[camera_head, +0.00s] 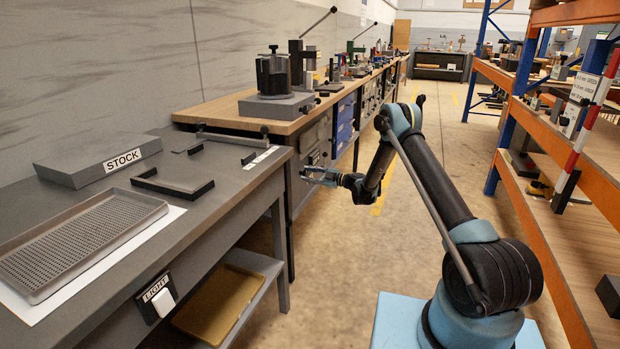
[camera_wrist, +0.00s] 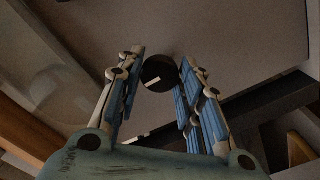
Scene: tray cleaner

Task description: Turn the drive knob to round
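The knob (camera_wrist: 158,74) is a dark round disc with a white mark low on its face, in the wrist view. My gripper (camera_wrist: 162,66) is open, with one blue-padded finger on each side of the knob. Small gaps seem to show between the pads and the knob; I cannot tell whether the knob is between the tips or just beyond them. In the head view my gripper (camera_head: 306,172) is in front of the grey side of the wooden-topped bench, by a small dark panel (camera_head: 314,157). The knob and its labels cannot be made out there.
A grey table (camera_head: 225,170) at left holds a perforated tray (camera_head: 160,207), a STOCK block (camera_head: 100,160) and a bracket. A LIGHT switch (camera_head: 161,302) is on its front. The wooden-topped bench (camera_head: 222,112) stands behind. Orange shelving (camera_head: 555,130) is at right; the aisle floor between is clear.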

